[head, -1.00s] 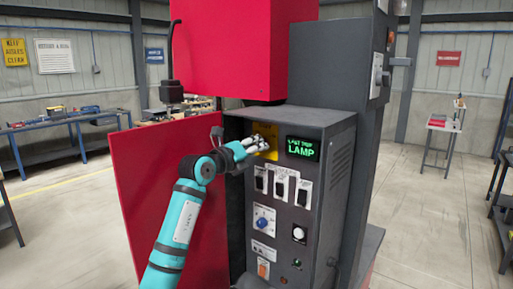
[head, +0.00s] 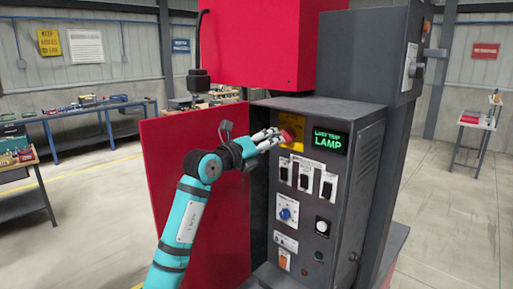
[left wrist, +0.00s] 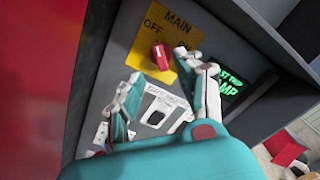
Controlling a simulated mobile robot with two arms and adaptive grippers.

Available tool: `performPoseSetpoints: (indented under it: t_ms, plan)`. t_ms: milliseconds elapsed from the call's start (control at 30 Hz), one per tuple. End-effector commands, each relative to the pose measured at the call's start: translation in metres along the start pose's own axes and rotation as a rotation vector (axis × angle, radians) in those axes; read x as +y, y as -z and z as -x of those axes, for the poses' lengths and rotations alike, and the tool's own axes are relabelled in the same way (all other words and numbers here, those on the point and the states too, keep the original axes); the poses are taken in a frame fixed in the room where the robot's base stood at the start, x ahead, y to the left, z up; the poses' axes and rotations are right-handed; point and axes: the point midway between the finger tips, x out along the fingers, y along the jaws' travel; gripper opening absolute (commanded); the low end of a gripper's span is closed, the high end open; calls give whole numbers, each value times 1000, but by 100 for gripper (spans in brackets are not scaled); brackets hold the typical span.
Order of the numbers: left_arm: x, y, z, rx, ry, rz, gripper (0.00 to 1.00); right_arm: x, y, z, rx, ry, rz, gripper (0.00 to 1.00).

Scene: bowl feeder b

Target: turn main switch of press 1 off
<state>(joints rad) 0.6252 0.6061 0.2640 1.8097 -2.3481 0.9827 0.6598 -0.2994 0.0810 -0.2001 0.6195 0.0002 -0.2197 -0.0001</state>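The main switch is a red knob (left wrist: 161,57) on a yellow plate (left wrist: 148,38) marked MAIN and OFF; the second position label is mostly hidden by a finger. In the head view the knob (head: 287,135) shows at my fingertips, on the upper left of the grey press cabinet (head: 335,190). My left gripper (head: 275,139) reaches it from the left. In the left wrist view this gripper (left wrist: 162,74) is open, with one finger on each side just below the knob. I cannot tell whether they touch it. My right gripper is not in view.
A lit green display reading LAMP (head: 330,140) is right of the plate. Black switches (head: 304,180), a blue dial (head: 286,213) and an orange switch (head: 284,260) sit below. A red panel (head: 195,150) stands left of the cabinet, behind my arm.

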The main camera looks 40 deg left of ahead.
Motion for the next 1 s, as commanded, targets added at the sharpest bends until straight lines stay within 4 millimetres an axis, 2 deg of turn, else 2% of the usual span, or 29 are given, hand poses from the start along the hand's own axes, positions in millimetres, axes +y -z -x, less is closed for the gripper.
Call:
performPoseSetpoints:
  t_ms: [100,333,500,1000]
  plan:
    - [0,0,26,0,-1,-2,37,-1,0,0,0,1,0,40]
    - [0,1,57,1,-1,1,37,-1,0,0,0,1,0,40]
    - [0,1,63,2,1,1,37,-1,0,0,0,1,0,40]
    - [-1,1,63,2,4,2,37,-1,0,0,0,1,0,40]
